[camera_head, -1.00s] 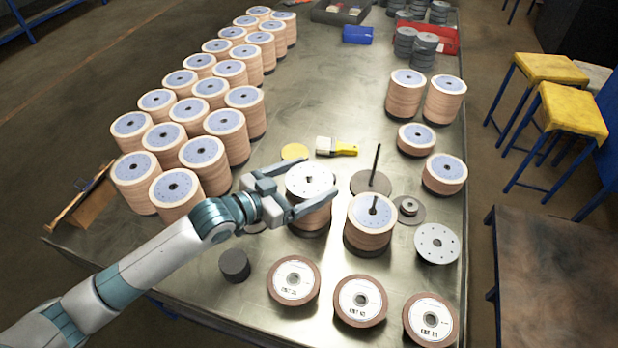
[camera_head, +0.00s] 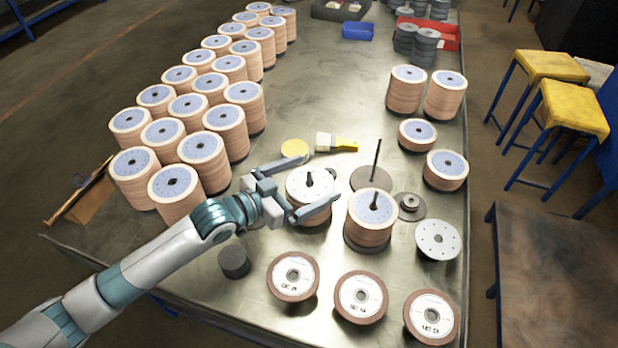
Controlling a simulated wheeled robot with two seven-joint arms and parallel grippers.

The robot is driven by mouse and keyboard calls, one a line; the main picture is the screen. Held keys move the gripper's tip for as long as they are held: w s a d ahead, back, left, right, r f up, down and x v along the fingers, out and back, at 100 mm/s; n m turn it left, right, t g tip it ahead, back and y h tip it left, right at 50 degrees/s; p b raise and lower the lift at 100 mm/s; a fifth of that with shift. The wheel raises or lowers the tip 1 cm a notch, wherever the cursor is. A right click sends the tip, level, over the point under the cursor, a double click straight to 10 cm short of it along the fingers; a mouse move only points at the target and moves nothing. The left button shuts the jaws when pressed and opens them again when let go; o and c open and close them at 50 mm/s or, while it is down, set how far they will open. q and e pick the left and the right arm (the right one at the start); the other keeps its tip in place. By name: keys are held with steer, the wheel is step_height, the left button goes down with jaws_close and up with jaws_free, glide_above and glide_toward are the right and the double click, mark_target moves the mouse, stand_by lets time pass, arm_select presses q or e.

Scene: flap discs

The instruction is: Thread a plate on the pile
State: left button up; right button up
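A white plate (camera_head: 299,188) lies flat on top of a pile of tan discs (camera_head: 312,215) near the front of the table. A dark post sticks up through its centre hole. My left gripper (camera_head: 322,180) is open, its two fingers on either side of the plate, apparently clear of its rim. To the right is another pile of discs (camera_head: 369,226) with a post in its middle. Another pale plate (camera_head: 438,253) with small holes lies on the table to the right. My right gripper is not in view.
A bare post on a dark round base (camera_head: 366,182) stands just behind. Several labelled discs (camera_head: 359,298) lie at the front edge. Tall disc stacks (camera_head: 176,198) fill the left side. A brush (camera_head: 343,146) and a yellow disc (camera_head: 294,147) lie behind the gripper.

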arm_select(q)
steer(key=shift+s+a, duration=0.1)
steer(key=shift+s+a+b, duration=0.3)
steer(key=shift+s+a, duration=0.05)
steer(key=shift+a, duration=0.1)
steer(key=b+v, duration=0.4)
steer(key=v, duration=1.2)
steer(key=shift+r+b, duration=0.25)
steer(key=shift+b, duration=0.05)
stand_by(1.0)
